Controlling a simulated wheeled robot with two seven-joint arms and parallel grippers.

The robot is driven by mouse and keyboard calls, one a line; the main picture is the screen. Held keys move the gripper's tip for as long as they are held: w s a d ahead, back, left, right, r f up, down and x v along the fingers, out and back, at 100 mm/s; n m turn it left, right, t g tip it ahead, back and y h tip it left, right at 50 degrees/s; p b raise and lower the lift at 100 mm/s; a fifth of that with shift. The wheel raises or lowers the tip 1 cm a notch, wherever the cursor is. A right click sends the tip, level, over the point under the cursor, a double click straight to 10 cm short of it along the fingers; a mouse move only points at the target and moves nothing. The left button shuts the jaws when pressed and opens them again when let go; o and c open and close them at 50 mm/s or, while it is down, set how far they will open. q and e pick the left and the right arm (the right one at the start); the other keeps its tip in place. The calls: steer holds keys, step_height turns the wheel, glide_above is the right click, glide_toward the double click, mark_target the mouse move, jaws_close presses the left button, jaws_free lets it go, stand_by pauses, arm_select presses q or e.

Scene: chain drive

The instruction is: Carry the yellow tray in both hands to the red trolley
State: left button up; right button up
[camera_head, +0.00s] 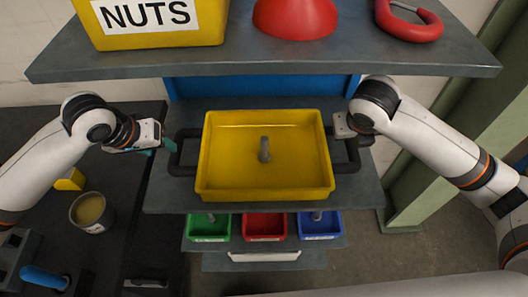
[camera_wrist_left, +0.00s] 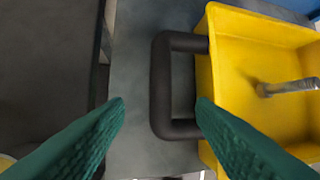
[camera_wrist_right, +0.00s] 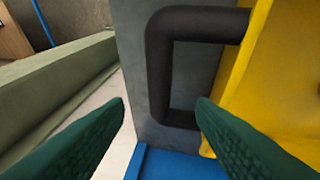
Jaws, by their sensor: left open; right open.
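The yellow tray (camera_head: 222,187) sits on a grey shelf of a blue-backed rack. A grey metal pin (camera_head: 264,150) stands in it. Black loop handles stick out on its left (camera_head: 176,157) and right (camera_head: 352,155). My left gripper (camera_head: 157,146) is open beside the left handle; in the left wrist view the handle (camera_wrist_left: 162,85) lies between and beyond the green fingers. My right gripper (camera_wrist_right: 162,108) is open; in the right wrist view the right handle (camera_wrist_right: 160,70) shows between and beyond its fingers. Neither gripper visibly touches a handle. I see no red trolley.
The upper shelf (camera_head: 270,62) holds a yellow NUTS bin (camera_head: 150,32), a red cone-shaped thing (camera_head: 295,18) and a red ring-shaped thing (camera_head: 408,22). Green (camera_head: 208,228), red (camera_head: 264,228) and blue (camera_head: 320,226) bins stand below. A dark bench at left holds a tin (camera_head: 92,213). A green post (camera_head: 440,145) stands at right.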

mark_target(172, 153)
arm_select(q)
steer(key=x, duration=0.8)
steer(key=shift+d+f, duration=0.1)
steer(key=shift+f, duration=0.1)
arm_select(e)
steer(key=x, duration=0.8)
steer(key=shift+s+d+f, duration=0.1)
steer(key=shift+f, duration=0.1)
arm_select(q)
steer(key=shift+c, duration=0.3)
arm_select(e)
steer(key=shift+c, duration=0.3)
arm_select(q)
jaws_close()
arm_select(e)
jaws_close()
arm_select(q)
steer(key=shift+r, duration=0.15)
arm_select(e)
steer(key=shift+r, duration=0.15)
